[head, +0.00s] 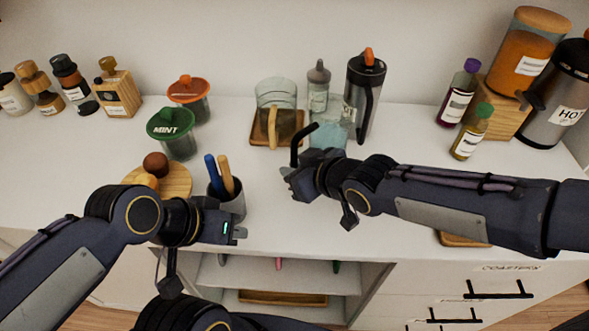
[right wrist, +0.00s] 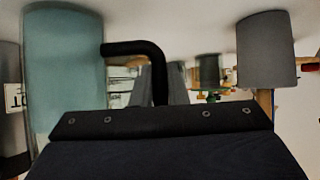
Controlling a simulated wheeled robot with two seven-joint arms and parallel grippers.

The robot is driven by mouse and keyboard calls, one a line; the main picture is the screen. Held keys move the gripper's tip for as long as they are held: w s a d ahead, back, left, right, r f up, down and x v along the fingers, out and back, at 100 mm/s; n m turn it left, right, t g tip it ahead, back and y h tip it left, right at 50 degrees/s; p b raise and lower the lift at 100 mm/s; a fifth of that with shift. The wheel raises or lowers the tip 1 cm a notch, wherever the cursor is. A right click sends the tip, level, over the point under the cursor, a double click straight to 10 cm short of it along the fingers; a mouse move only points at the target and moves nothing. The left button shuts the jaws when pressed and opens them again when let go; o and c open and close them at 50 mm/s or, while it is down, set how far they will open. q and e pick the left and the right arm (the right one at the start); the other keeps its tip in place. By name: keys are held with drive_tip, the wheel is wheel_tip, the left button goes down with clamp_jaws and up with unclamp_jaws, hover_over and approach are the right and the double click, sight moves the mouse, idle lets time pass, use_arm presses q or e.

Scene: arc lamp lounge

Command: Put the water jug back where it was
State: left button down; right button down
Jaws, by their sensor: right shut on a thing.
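The water jug (head: 331,127) is clear with bluish water and a black handle (head: 303,143). It stands upright near the middle of the counter, in front of a grey-lidded bottle and a dark flask. My right gripper (head: 291,178) is shut on the jug's handle, mostly hidden by its own body. In the right wrist view the teal jug body (right wrist: 63,70) is at the left and the black handle (right wrist: 140,50) goes down behind the gripper. I cannot tell whether the jug touches the counter. My left gripper (head: 238,233) is by the counter's front edge; its jaws are unclear.
A glass pitcher (head: 277,95) with a wooden handle stands on a wooden tray (head: 262,139) left of the jug. The dark flask (head: 364,90) is close behind. A utensil cup (head: 232,203) stands beside my left gripper. A wooden piece (head: 461,240) shows under my right arm.

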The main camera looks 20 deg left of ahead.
drive_tip(key=shift+r, duration=0.15)
use_arm(q)
drive_tip(key=shift+f, duration=0.15)
use_arm(e)
drive_tip(key=c, duration=1.4)
unclamp_jaws()
drive_tip(key=shift+f, duration=0.2)
drive_tip(key=shift+c, duration=0.2)
